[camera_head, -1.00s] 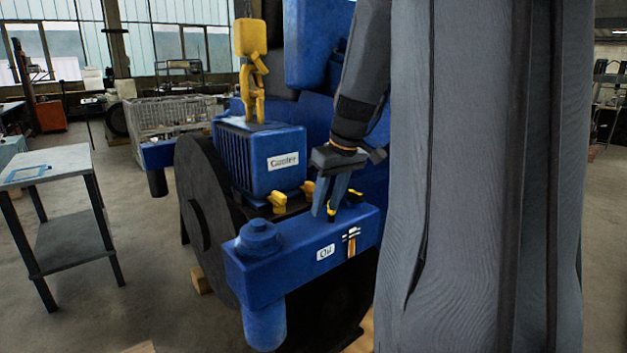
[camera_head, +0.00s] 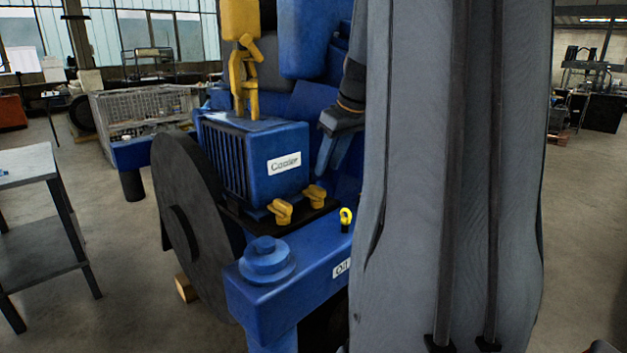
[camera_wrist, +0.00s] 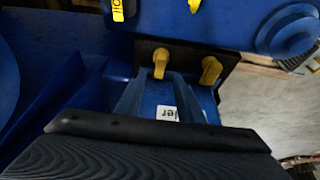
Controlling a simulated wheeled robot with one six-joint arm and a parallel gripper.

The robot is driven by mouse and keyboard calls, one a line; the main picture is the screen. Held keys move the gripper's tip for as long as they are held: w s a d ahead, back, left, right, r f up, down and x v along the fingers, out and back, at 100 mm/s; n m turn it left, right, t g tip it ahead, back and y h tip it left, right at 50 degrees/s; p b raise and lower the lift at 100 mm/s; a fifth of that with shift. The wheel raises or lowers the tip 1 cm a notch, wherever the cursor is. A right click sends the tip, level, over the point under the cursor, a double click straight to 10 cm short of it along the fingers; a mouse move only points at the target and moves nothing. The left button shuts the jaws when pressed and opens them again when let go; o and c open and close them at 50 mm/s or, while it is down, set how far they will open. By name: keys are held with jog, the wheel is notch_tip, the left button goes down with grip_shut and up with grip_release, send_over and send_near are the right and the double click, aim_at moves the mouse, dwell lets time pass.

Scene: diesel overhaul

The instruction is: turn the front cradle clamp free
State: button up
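Two yellow clamps, a nearer left one (camera_head: 280,211) and a right one (camera_head: 314,195), sit on the dark cradle plate (camera_head: 240,217) at the foot of the blue cooler (camera_head: 278,182). I cannot tell which one is the front clamp. My gripper (camera_head: 325,168) is above and behind the right clamp, beside the cooler, and touches neither clamp. In the wrist view my gripper (camera_wrist: 160,82) shows a gap between its fingers, with the cooler's label below. One clamp (camera_wrist: 160,62) lies just beyond the fingertips and the other (camera_wrist: 210,70) to the right.
A yellow hoist hook (camera_head: 243,75) hangs over the cooler's top. The blue oil housing (camera_head: 295,270) with a round cap and a yellow ring (camera_head: 346,215) lies in front of the cradle. A dark flywheel (camera_head: 190,230) is at left. A grey table (camera_head: 25,165) stands farther left.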

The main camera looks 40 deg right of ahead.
aim_at(319, 188)
jog(key=p+x, duration=0.1)
jog(key=x, duration=0.6)
jog(key=shift+f, duration=0.2)
grip_shut()
